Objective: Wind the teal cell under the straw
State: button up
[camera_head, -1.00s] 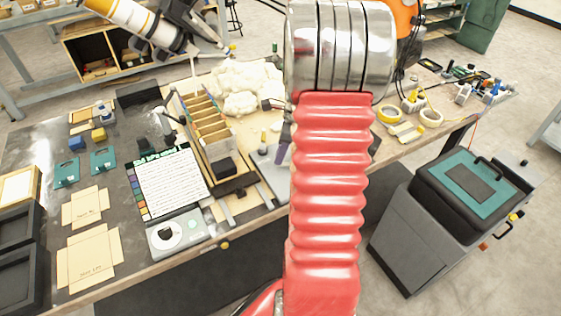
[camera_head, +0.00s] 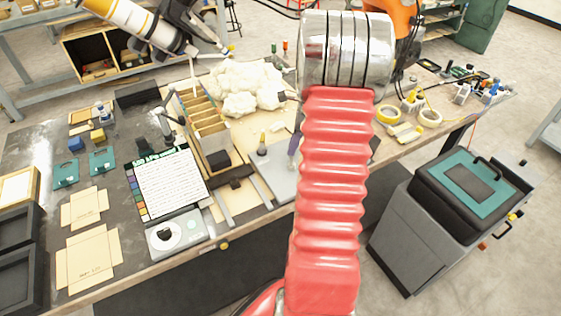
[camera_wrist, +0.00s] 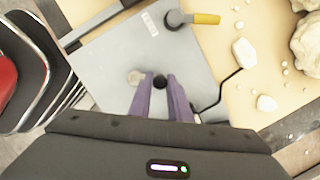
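My gripper (camera_wrist: 160,78) is over a grey plate (camera_wrist: 110,58), its two purple fingers apart. A small black knob (camera_wrist: 160,82) shows between the fingertips; I cannot tell if they touch it. In the head view my arm hides most of the gripper, with a purple finger (camera_head: 294,144) showing at its left. A pale thin straw (camera_head: 193,68) hangs from a foam can (camera_head: 135,22) at the top left, over a wooden divided rack (camera_head: 205,130). Two teal pieces lie at the far left, one a teal block (camera_head: 66,173). I cannot tell which thing is the teal cell.
White foam (camera_head: 240,88) is heaped behind the rack. A white chart (camera_head: 167,182) with a colour strip lies left of the rack.

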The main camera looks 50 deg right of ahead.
jog(key=o, duration=0.3)
dwell(0.4)
jog(key=c, duration=0.7)
jog(key=shift+o, duration=0.2)
jog(key=shift+s+d, duration=0.15)
jog(key=shift+s, duration=0.05)
jog(key=o, duration=0.9)
jog(key=shift+w+a+v, duration=0.15)
jog(key=shift+w+v, duration=0.05)
jog(key=shift+v, duration=0.75)
jog(key=shift+w+a+v, duration=0.1)
jog(key=shift+w+v, duration=0.05)
jog(key=shift+v, duration=0.85)
jog(key=shift+w+a+v, duration=0.15)
jog(key=shift+w+v, duration=0.05)
jog(key=shift+v, duration=0.75)
